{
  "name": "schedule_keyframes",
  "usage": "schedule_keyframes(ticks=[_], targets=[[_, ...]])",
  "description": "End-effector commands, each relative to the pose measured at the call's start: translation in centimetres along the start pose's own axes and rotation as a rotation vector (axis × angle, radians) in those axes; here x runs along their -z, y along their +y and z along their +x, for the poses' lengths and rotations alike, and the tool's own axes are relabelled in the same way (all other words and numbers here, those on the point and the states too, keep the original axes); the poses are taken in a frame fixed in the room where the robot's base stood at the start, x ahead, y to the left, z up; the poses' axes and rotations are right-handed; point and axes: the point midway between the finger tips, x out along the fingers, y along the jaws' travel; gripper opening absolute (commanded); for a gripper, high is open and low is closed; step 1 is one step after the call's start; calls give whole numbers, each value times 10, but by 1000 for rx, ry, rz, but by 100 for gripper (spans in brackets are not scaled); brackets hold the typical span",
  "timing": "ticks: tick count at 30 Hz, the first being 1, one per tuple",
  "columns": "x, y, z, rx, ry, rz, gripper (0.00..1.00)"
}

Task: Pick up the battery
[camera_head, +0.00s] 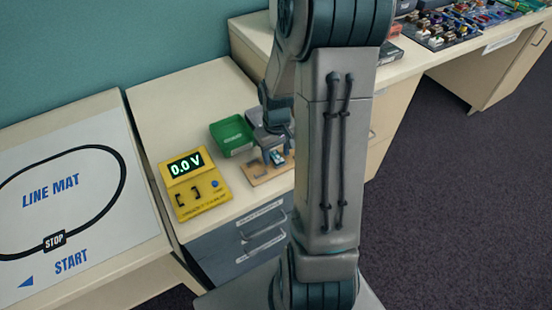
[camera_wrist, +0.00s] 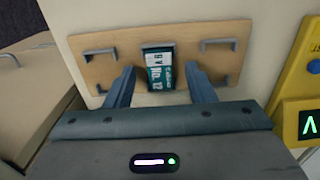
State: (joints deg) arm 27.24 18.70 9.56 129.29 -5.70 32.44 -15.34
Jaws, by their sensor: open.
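The battery (camera_wrist: 159,72) is a small teal and white block with printed lettering. In the wrist view it sits at a grey bracket in the upper middle of a tan board (camera_wrist: 105,70). My gripper (camera_wrist: 160,82) is open, with one finger on each side of the battery and a gap visible on both sides. In the head view, the battery (camera_head: 277,157) shows small below my gripper (camera_head: 276,146), on the board (camera_head: 259,179). My arm hides part of the board's right side.
A yellow meter (camera_head: 195,196) reading 0.0 V stands left of the board, and a green tray (camera_head: 232,135) stands behind it. Other grey brackets (camera_wrist: 219,43) rise from the board. A line mat (camera_head: 85,215) lies at the left. Drawers (camera_head: 262,232) are below the counter's front edge.

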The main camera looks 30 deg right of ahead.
Motion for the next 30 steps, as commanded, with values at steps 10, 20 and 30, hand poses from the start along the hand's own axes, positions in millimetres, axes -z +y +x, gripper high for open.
schedule_keyframes(ticks=[10,20,30], targets=[[0,0,4,0,1,0,33],[0,0,4,0,1,0,1],[1,0,-16,-2,5,1,1]])
